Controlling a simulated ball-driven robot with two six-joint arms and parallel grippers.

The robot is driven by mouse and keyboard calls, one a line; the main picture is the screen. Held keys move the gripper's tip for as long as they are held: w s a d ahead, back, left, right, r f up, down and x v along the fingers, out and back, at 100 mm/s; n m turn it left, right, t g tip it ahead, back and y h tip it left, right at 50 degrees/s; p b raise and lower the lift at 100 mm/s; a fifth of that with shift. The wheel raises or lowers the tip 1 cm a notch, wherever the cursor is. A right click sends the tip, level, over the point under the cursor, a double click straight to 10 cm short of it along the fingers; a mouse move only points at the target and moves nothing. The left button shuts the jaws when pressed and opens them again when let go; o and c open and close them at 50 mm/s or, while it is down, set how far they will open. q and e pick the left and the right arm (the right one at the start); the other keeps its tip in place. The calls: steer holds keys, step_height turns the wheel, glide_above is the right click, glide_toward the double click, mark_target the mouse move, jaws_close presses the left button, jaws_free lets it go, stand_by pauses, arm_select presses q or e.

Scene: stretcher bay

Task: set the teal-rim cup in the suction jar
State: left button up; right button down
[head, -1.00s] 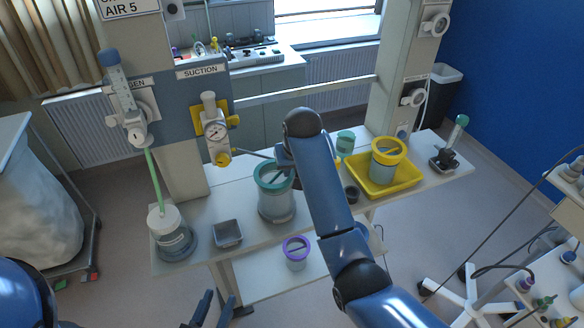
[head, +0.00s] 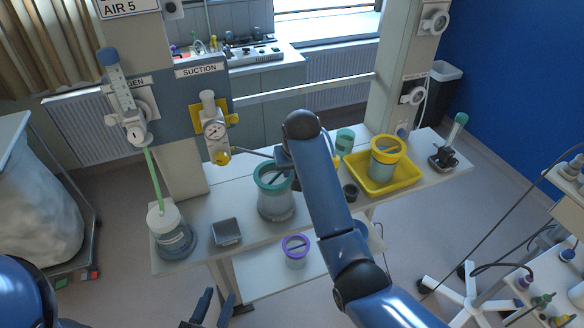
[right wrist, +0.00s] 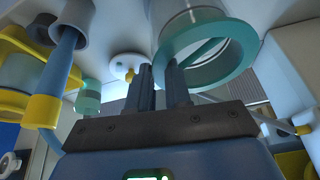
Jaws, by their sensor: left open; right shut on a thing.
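The teal-rim cup (head: 262,184) is on the left part of the shelf in the head view, rim up, with a bar across its mouth. Its body shows over a clear jar body with a greyish base (head: 276,210), which appears to be the suction jar. I cannot tell how deep the cup sits in it. My right gripper (right wrist: 163,85) is shut on the edge of the teal rim (right wrist: 205,55) in the right wrist view; in the head view it is mostly hidden behind my arm. My left gripper (head: 206,308) is open and empty at the bottom, in front of the shelf.
A yellow tray (head: 408,181) holds a yellow-rim cup (head: 384,160) at right. A purple-rim cup (head: 295,250) stands on the lower shelf. A small grey dish (head: 227,232) and a bottle with a green tube (head: 172,238) stand at left. The suction regulator (head: 213,130) hangs behind.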

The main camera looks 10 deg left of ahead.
steer(key=shift+s+a+f, duration=0.1)
steer(key=c, duration=1.4)
jaws_free()
steer(key=shift+c, duration=0.2)
steer(key=o, duration=0.5)
steer(key=shift+a, duration=0.15)
steer(key=shift+c, duration=0.2)
steer(key=o, duration=0.5)
steer(key=shift+r, duration=0.2)
steer(key=shift+p+v, duration=1.45)
steer(key=shift+p, duration=0.15)
steer(key=shift+v, duration=2.65)
steer(key=shift+r, duration=0.1)
